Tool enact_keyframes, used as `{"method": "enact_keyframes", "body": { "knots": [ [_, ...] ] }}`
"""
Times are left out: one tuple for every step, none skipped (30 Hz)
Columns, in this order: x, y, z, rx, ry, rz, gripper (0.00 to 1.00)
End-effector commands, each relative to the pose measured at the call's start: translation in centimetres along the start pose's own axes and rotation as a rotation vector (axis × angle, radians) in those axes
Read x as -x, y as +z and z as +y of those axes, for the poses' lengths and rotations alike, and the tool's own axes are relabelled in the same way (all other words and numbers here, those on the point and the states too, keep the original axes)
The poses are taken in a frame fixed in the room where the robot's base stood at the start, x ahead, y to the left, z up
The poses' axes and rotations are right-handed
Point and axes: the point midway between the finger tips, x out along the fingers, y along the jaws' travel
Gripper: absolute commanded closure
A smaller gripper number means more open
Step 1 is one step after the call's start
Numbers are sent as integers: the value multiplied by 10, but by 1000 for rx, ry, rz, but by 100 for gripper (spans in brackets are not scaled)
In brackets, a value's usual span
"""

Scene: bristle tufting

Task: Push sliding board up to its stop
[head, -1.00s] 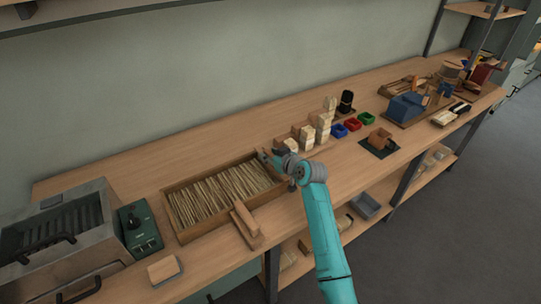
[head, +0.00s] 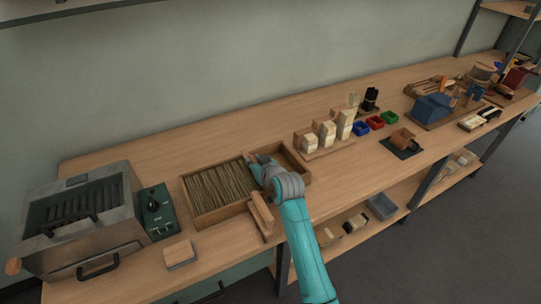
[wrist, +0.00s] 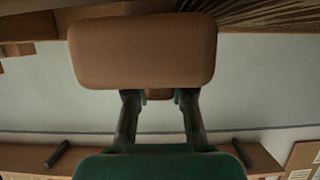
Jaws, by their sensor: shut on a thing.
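A shallow wooden tray (head: 222,217) on the bench holds a bed of thin tan bristles (head: 222,187) in its left part. Its right part (head: 289,163) is empty. My gripper (head: 260,168) is down in the tray at the boundary between the two. In the wrist view, my gripper (wrist: 158,98) is shut on a brown, round-cornered wooden piece (wrist: 143,50), which looks like part of the sliding board. Bristles also show at the top right of that view. My gripper and wrist hide most of the board in the head view, and its contact with the stop is not visible.
A wooden block (head: 262,212) lies at the tray's front edge. A green control box (head: 157,212) and a metal machine (head: 83,220) stand to the left. Stepped pale blocks (head: 325,135) and small coloured bins (head: 375,123) stand to the right.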

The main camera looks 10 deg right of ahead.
Motion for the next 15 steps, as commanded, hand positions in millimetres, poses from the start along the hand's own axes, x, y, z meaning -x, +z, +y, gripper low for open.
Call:
{"method": "enact_keyframes", "body": {
  "knots": [
    [0,0,-5,0,-2,0,100],
    [0,0,-6,0,-2,0,100],
    [0,0,-8,0,-1,0,100],
    [0,0,-8,0,-1,0,100],
    [0,0,-8,0,-1,0,100],
    [0,0,-8,-1,-2,0,100],
    [0,0,-8,-1,-2,0,100],
    [0,0,-9,-1,-2,0,100],
    [0,0,-9,-1,-3,0,100],
    [0,0,-9,-1,-3,-1,100],
    [0,0,-9,-1,-4,-1,100],
    [0,0,-9,-1,-4,-1,73],
    [0,0,-10,-1,-5,-1,65],
    [0,0,-10,-1,-5,0,58],
    [0,0,-9,-1,-5,0,52]
  ]
}}
